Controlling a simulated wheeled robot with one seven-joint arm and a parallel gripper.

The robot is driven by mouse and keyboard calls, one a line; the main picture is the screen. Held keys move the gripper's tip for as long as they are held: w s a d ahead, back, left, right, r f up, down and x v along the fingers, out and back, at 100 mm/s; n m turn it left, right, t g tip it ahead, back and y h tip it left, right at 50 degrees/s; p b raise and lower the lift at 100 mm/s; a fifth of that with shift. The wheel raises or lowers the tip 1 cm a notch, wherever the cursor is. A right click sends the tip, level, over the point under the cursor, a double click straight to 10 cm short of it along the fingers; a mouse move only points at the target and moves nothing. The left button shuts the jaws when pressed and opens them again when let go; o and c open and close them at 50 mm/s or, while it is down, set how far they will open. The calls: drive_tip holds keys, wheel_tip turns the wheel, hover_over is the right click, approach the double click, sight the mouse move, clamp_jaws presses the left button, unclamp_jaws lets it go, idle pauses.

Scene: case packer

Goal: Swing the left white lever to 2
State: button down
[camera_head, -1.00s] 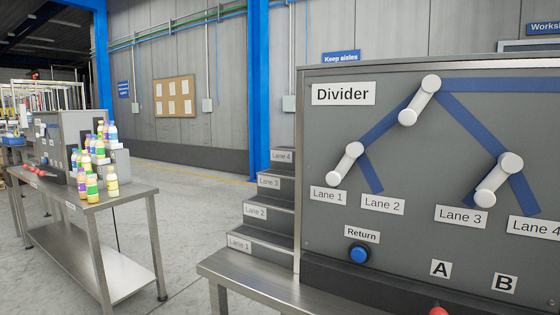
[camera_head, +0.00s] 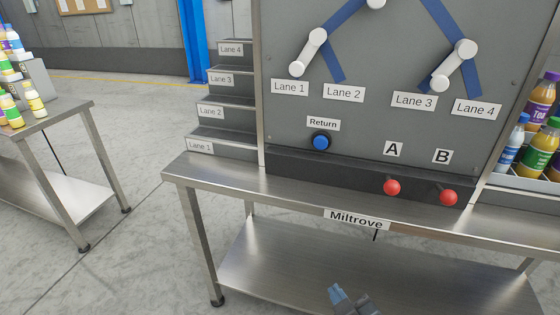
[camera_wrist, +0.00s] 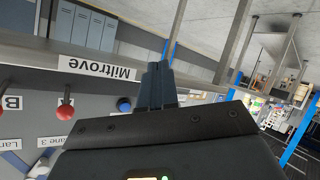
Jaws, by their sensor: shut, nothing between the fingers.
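The left white lever (camera_head: 308,53) is on the grey divider panel (camera_head: 385,100) in the head view. It slants down to the left, its lower end over the Lane 1 label (camera_head: 289,87). The Lane 2 label (camera_head: 343,93) is to its right, below the blue stripe's right branch. My gripper (camera_head: 350,298) is at the bottom of the head view, low in front of the table, well below and apart from the lever. In the wrist view its fingers (camera_wrist: 158,85) are together and empty.
The right white lever (camera_head: 454,66) points toward Lane 3. A blue Return button (camera_head: 320,141) and two red knobs (camera_head: 392,187) are low on the panel. The steel table (camera_head: 290,190) has a front edge above my gripper. Bottles (camera_head: 541,130) stand at the right.

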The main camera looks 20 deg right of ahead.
drive_tip(key=w+a+r+m+g+h+p, duration=0.25)
drive_tip(key=w+r+h, duration=0.25)
drive_tip(key=w+r, duration=1.6)
drive_tip(key=w+a+r+m+g+h+p, duration=0.1)
drive_tip(key=w+a+r+m, duration=0.1)
drive_tip(key=r, duration=0.7)
drive_tip(key=w+a+r+m+g+h, duration=0.1)
drive_tip(key=w+a+r+m, duration=0.15)
drive_tip(key=r, duration=0.65)
drive_tip(key=w+a+r+m+g+h+p, duration=0.1)
drive_tip(key=a+r+g, duration=0.1)
drive_tip(key=r, duration=0.7)
drive_tip(key=p, duration=0.2)
approach(308, 53)
drive_tip(key=w+f, duration=0.3)
drive_tip(key=shift+d+f+t, duration=0.25)
drive_tip(key=shift+d+f, duration=0.55)
